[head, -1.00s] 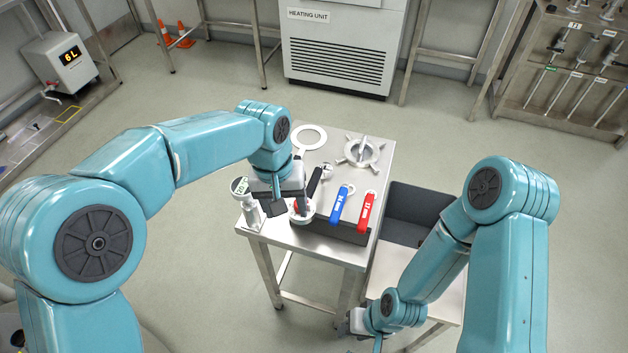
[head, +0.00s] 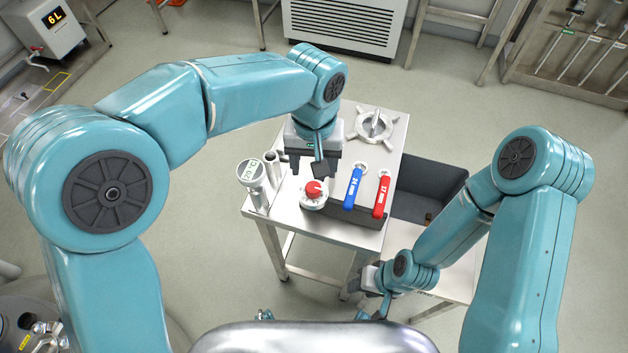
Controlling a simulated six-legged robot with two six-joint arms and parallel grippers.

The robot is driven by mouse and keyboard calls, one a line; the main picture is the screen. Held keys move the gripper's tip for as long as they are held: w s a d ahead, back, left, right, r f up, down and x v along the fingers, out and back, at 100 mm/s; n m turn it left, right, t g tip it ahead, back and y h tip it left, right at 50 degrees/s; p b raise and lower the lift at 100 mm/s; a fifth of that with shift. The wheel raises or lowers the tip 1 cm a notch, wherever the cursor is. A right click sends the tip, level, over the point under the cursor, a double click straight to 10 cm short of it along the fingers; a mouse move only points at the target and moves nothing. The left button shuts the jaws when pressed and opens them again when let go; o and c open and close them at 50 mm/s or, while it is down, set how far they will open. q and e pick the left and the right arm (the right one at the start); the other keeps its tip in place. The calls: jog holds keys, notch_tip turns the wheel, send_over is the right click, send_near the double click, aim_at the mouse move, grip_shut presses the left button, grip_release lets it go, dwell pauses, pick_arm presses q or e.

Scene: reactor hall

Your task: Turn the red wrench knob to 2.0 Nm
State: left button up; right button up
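The red knob (head: 314,188) sits on a round white base at the front of the steel table (head: 286,226). My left gripper (head: 314,168) hangs just behind and above the knob, its dark fingers apart, with nothing visible between them. A round white display (head: 250,172) stands left of the knob; its small, tilted digits are not surely readable. A blue wrench handle (head: 353,188) and a red wrench handle (head: 381,196) lie on a dark block right of the knob. My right gripper (head: 368,282) is low beside the bench; its fingers are unclear.
A grey spoked handwheel (head: 374,126) is at the back of the table. A dark bin (head: 425,186) and a lower white surface (head: 455,265) adjoin on the right. A heating unit (head: 345,25) stands behind. Floor left of the table is clear.

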aim_at(313, 187)
pick_arm(q)
notch_tip(313, 187, down, 6)
jog(key=shift+f, duration=0.45)
jog(key=shift+s+a, duration=0.15)
jog(key=shift+f, duration=0.1)
jog(key=shift+w, duration=0.2)
jog(key=shift+c, duration=0.2)
jog(key=shift+s, duration=0.1)
jog(key=c, duration=1)
